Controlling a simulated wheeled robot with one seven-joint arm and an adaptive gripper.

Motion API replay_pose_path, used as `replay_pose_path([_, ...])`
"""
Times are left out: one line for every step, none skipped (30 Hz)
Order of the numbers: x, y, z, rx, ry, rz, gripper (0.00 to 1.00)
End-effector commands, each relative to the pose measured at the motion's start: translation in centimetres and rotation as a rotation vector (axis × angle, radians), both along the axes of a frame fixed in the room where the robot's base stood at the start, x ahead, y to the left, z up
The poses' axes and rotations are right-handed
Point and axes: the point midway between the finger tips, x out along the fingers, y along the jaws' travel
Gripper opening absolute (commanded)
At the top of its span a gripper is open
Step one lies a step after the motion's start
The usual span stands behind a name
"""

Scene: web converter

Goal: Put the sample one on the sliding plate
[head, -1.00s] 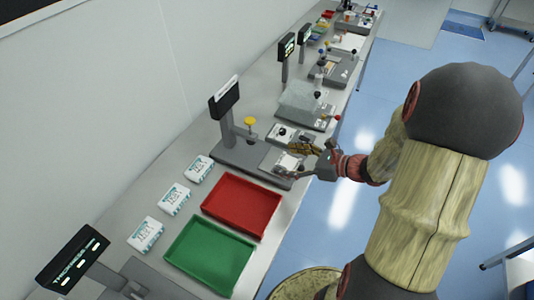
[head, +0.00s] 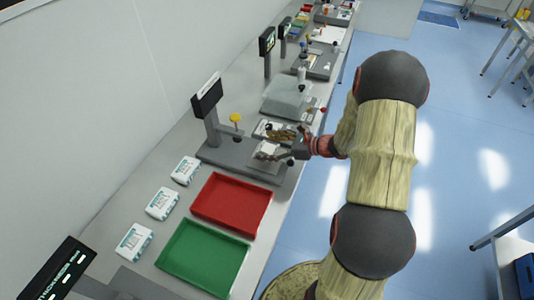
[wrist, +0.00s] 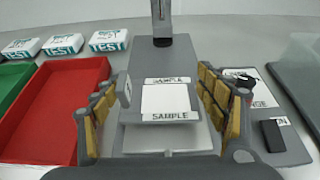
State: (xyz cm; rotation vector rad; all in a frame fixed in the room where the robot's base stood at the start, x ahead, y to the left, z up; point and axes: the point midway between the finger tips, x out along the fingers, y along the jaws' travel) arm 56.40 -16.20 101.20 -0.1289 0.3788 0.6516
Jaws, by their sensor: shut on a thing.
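In the head view my gripper (head: 284,145) is at the machine's front right.
A red tray (head: 226,232) and a green tray (head: 195,285) lie left of the machine. Three white TEST boxes (head: 134,241) line the wall side. A machine with a black display (head: 207,95) and yellow knob (head: 236,118) stands ahead. More instruments continue along the bench.

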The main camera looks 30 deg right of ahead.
Motion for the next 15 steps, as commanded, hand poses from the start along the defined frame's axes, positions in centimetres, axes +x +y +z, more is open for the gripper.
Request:
replay_pose_path([0.3,-0.1,-0.3,0.0,0.0,0.001,0.49])
replay_pose_path([0.4,-0.1,-0.5,0.0,0.0,0.001,0.49])
replay_pose_path([0.5,-0.1,-0.6,-0.001,-0.001,0.0,0.49])
replay_pose_path([0.6,-0.1,-0.7,-0.001,-0.001,0.0,0.49])
replay_pose_path([0.7,-0.2,-0.8,-0.001,-0.001,0.001,0.49])
replay_pose_path([0.9,-0.2,-1.0,-0.001,-0.001,0.002,0.49])
replay_pose_path([1.1,-0.2,-1.3,0.0,0.0,0.001,0.49])
replay_pose_path([1.1,-0.2,-1.8,0.0,0.0,0.001,0.49])
replay_pose_path([1.0,-0.2,-2.4,0.001,0.002,0.001,0.49])
replay_pose_path([1.0,-0.2,-2.9,0.001,0.002,0.001,0.49])
replay_pose_path([1.0,-0.2,-3.3,0.001,0.002,0.0,0.49])
replay_pose_path([1.0,-0.2,-3.8,0.001,0.001,0.001,0.49])
replay_pose_path([1.0,-0.3,-4.1,0.001,0.001,0.0,0.49])
replay_pose_path([1.0,-0.3,-4.3,0.0,0.0,0.0,0.49])
replay_pose_path([1.0,-0.3,-4.3,-0.001,-0.001,0.0,0.49])
